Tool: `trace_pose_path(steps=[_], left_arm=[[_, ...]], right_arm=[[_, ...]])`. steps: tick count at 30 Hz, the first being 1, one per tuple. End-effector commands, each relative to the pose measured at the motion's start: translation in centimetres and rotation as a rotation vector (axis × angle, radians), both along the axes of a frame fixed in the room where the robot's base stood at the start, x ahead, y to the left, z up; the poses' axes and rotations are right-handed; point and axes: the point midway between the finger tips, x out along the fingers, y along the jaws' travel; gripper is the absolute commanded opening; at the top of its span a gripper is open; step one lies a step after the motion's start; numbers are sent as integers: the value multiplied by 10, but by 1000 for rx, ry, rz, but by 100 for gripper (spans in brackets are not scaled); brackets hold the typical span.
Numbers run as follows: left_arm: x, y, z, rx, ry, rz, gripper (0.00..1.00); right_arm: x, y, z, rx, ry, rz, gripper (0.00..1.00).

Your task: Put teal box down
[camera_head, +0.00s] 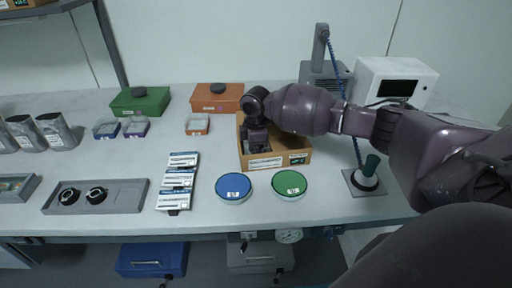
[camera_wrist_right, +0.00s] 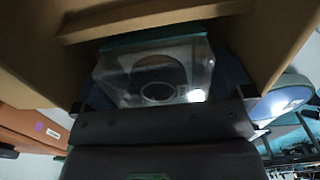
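The teal box (camera_wrist_right: 155,75) is a small clear box with a teal edge, seen close up in the right wrist view. It is inside the open cardboard box (camera_head: 296,157), whose brown walls (camera_wrist_right: 150,20) also show in the right wrist view. My right gripper (camera_head: 257,143) points down into the left part of the cardboard box. Its dark fingers lie close along both sides of the teal box and appear shut on it. In the head view the gripper hides the teal box. Whether the teal box touches the cardboard floor cannot be told. My left gripper is not in view.
A blue-lidded dish (camera_head: 233,187) and a green-lidded dish (camera_head: 289,184) stand in front of the cardboard box. An orange-lidded clear box (camera_head: 197,125) is to its left. A stand with a green-topped piece (camera_head: 369,172) is to the right.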

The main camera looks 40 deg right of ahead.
Motion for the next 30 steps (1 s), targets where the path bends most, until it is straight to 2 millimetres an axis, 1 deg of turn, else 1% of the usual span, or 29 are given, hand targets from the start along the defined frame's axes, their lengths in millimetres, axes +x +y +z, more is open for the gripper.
trace_pose_path(steps=[7, 11, 14, 24, 27, 30], left_arm=[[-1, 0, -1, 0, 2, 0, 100], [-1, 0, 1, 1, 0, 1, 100], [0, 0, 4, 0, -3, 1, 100], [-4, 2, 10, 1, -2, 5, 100], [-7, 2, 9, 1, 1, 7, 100], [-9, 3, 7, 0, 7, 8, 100]], right_arm=[[0, 0, 1, 0, -1, 0, 100], [1, 0, 10, 0, -3, 0, 100], [1, 0, 25, 0, -4, 1, 100], [1, 0, 90, 0, -4, 0, 100], [0, 0, 104, 0, -4, 0, 100], [0, 0, 115, 0, -2, 1, 100]])
